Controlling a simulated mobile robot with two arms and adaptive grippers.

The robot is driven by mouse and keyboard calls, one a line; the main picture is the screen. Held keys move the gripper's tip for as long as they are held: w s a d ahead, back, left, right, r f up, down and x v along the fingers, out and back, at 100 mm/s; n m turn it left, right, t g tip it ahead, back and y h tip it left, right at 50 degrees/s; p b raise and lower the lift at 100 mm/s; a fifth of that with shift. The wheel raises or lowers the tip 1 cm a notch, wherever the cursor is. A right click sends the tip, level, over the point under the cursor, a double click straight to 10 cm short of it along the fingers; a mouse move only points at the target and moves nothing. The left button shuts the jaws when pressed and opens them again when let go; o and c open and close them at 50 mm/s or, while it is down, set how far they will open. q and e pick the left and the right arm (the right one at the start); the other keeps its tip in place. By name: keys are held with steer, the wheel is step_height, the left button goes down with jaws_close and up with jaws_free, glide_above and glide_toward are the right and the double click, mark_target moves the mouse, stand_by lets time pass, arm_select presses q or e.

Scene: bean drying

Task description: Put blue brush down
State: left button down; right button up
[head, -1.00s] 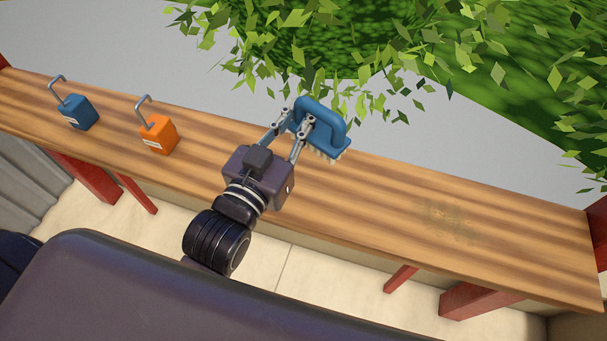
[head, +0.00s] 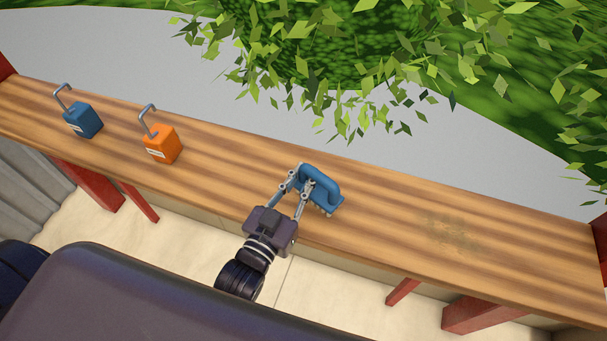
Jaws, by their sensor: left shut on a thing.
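The blue brush (head: 325,184) has a looped blue handle on a flat blue back, with pale bristles below. It is at the middle of the wooden shelf (head: 390,215) in the head view. My left gripper (head: 304,184) is shut on the brush's handle, with a finger to either side of it. The bristles are low over the wood; I cannot tell for sure whether they touch it. My right gripper is not in view.
A blue padlock-shaped block (head: 83,119) and an orange one (head: 162,144), each with a grey hook, stand on the shelf at left. A dark smudge (head: 455,232) marks the wood at right. Leaves (head: 370,80) hang beyond the far edge.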

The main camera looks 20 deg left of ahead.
arm_select(q)
steer(key=shift+f, duration=0.1)
steer(key=c, duration=1.8)
jaws_free()
steer(key=shift+c, duration=0.2)
steer(key=shift+r, duration=0.2)
steer(key=shift+s+f, duration=0.15)
steer(key=shift+s, duration=0.15)
steer(key=s+b, duration=0.1)
steer(key=s, duration=0.2)
steer(key=s+a+b, duration=0.1)
steer(key=s, duration=0.3)
steer(key=s+b, duration=0.1)
steer(key=s, duration=0.2)
steer(key=shift+s+a, duration=0.2)
steer(key=shift+a, duration=0.15)
steer(key=shift+s, duration=0.45)
